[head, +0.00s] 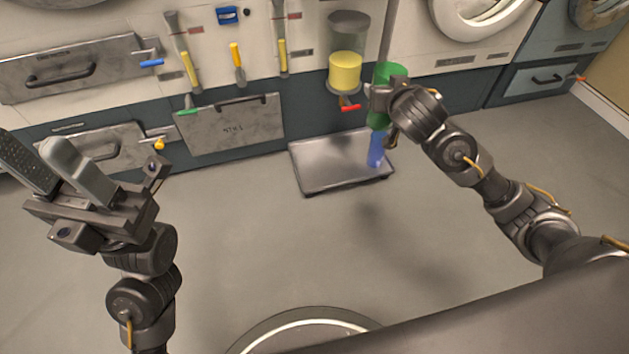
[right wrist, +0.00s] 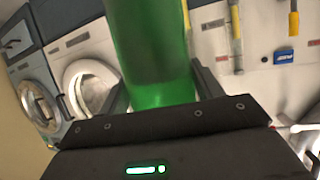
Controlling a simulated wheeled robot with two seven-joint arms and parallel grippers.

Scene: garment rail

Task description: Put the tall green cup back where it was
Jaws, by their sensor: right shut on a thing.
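The tall green cup (head: 390,72) is in my right gripper (head: 380,98), held above the right part of a grey tray. In the right wrist view the green cup (right wrist: 150,50) fills the space between the two fingers (right wrist: 165,92), and the gripper is shut on it. My left gripper (head: 58,165) is at the far left, its two fingers apart with nothing between them. A blue cup (head: 376,150) shows just below the green cup, over the tray's right side.
The grey tray (head: 318,180) lies by the wall panels. A clear dispenser with yellow contents (head: 345,72) and a red lever (head: 348,104) is left of the green cup. Tools hang on the wall. A washer door (head: 478,12) is upper right. The floor in front is clear.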

